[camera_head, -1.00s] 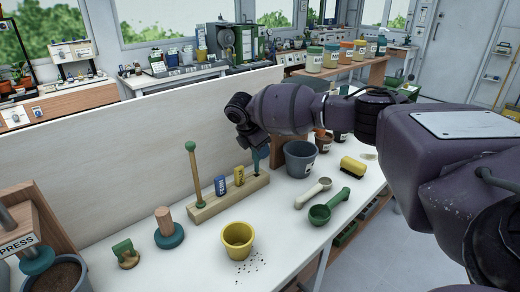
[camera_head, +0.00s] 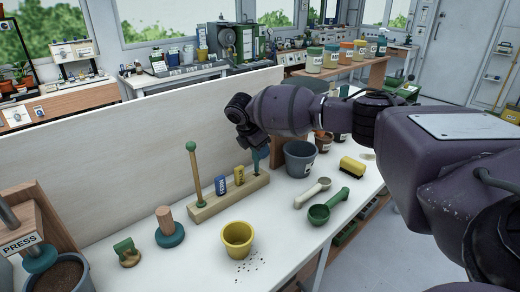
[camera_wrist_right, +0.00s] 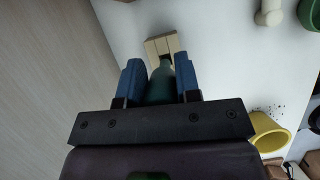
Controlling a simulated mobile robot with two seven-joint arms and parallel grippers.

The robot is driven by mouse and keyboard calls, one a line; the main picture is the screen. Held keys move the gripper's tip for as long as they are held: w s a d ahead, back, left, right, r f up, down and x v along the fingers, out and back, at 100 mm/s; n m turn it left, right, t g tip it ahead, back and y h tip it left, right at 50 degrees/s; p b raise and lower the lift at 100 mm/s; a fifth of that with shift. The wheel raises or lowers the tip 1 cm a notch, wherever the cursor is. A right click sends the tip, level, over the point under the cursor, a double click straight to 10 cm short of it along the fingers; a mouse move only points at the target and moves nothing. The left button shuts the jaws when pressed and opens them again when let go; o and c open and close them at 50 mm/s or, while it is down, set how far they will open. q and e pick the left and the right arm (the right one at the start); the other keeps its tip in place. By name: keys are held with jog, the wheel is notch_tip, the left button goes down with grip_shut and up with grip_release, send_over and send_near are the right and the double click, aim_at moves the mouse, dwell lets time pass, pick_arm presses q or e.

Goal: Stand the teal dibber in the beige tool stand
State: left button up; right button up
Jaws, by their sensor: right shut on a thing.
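The beige tool stand (camera_head: 230,199) is a long wooden block on the white table. A green-knobbed wooden tool (camera_head: 195,170), a blue packet (camera_head: 221,186) and a yellow packet (camera_head: 239,176) stand in it. My right gripper (camera_head: 257,152) is above the stand's right end, shut on the teal dibber (camera_head: 256,165). In the right wrist view the dibber (camera_wrist_right: 160,85) sits between the two blue fingers, its narrow end pointing at the stand (camera_wrist_right: 161,46). The dibber looks near upright and its lower end meets the stand's top; I cannot tell how deep it sits. My left gripper is out of view.
A grey pot (camera_head: 299,158) stands close to the right of the stand. A yellow pot (camera_head: 237,240) is in front. Scoops (camera_head: 328,206) and a yellow brush (camera_head: 352,167) lie to the right. A pale board (camera_head: 120,145) rises behind the stand.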

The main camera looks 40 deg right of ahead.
jog(key=shift+f, duration=0.2)
dwell(0.5)
jog(key=shift+f, duration=2.05)
jog(key=o, duration=1)
jog(key=shift+o, duration=0.3)
